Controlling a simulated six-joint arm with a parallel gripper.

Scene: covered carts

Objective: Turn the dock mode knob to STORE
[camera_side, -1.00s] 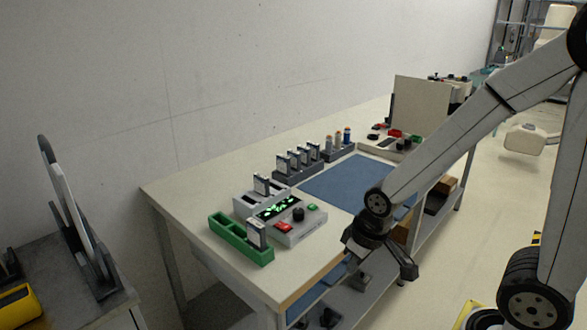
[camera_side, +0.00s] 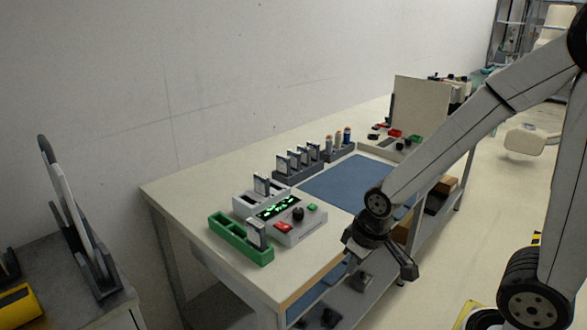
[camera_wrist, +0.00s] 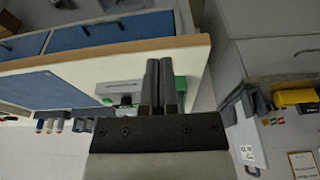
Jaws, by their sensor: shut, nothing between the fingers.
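The dock is a light grey box (camera_side: 311,230) near the left end of the bench, with a lit green display (camera_side: 279,207). In the wrist view the grey dock (camera_wrist: 122,87) and a dark knob (camera_wrist: 126,100) show just left of my gripper (camera_wrist: 160,62). Its fingers are together and empty, and hide part of the dock. In the side view my gripper is beyond the bench's front edge, apart from the knob.
A green tray (camera_side: 228,238) holding a module stands left of the dock. Behind are a grey rack (camera_side: 293,174) of modules and small bottles (camera_side: 338,138). A blue mat (camera_side: 335,187) lies clear to the right. An upright beige panel (camera_side: 421,106) stands farther back.

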